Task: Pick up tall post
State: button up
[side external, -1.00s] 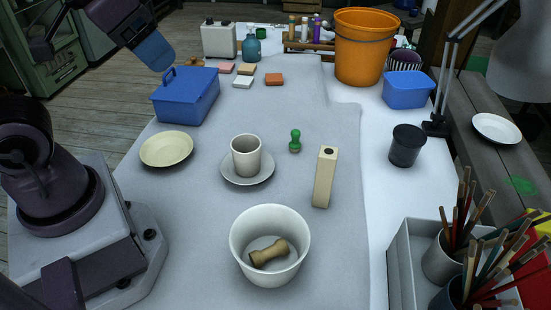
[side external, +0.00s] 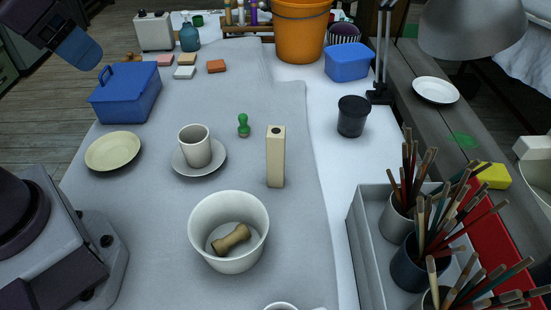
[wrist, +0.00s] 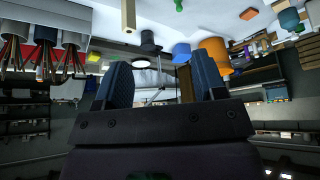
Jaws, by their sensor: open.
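The tall post (side external: 276,158) is a pale beige square block with a dark hole in its top. It stands upright on the grey cloth, right of the cup and saucer. In the wrist view the post (wrist: 128,14) shows at the top edge, partly cut off. My gripper shows its blue fingers (side external: 78,48) at the upper left of the side view, high up and far from the post. In the wrist view my gripper (wrist: 163,82) has its two fingers wide apart with nothing between them.
A white bowl (side external: 208,210) holding a wooden piece stands in front of the post. A grey cup (side external: 196,146) on a saucer (side external: 217,163) and a small green pawn (side external: 243,125) are to its left. A black cup (side external: 352,117) and a tray (side external: 362,250) of brushes are to its right.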

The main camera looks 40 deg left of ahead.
aim_at(277, 131)
jog(key=shift+o, duration=0.4)
jog(key=w+d+f+m+g+y, duration=0.2)
jog(key=w+d+f+m+y, duration=0.15)
jog(key=f+m, duration=0.35)
jog(key=w+d+f+m+g+y, duration=0.2)
jog(key=w+f+m+g+y, duration=0.1)
jog(key=w+f+m+y, duration=0.4)
jog(key=w+d+f+m+t, duration=0.4)
jog(key=w+d+m+t, duration=0.6)
jog(key=m+t, duration=0.35)
jog(key=shift+m+y, duration=0.35)
jog(key=shift+y, duration=0.1)
jog(key=f, duration=0.2)
jog(key=w+a+f, duration=0.1)
jog(key=f, duration=0.3)
jog(key=shift+w+a+f, duration=0.15)
jog(key=shift+a+f, duration=0.05)
jog(key=shift+a, duration=0.05)
jog(key=x, duration=0.5)
grip_shut()
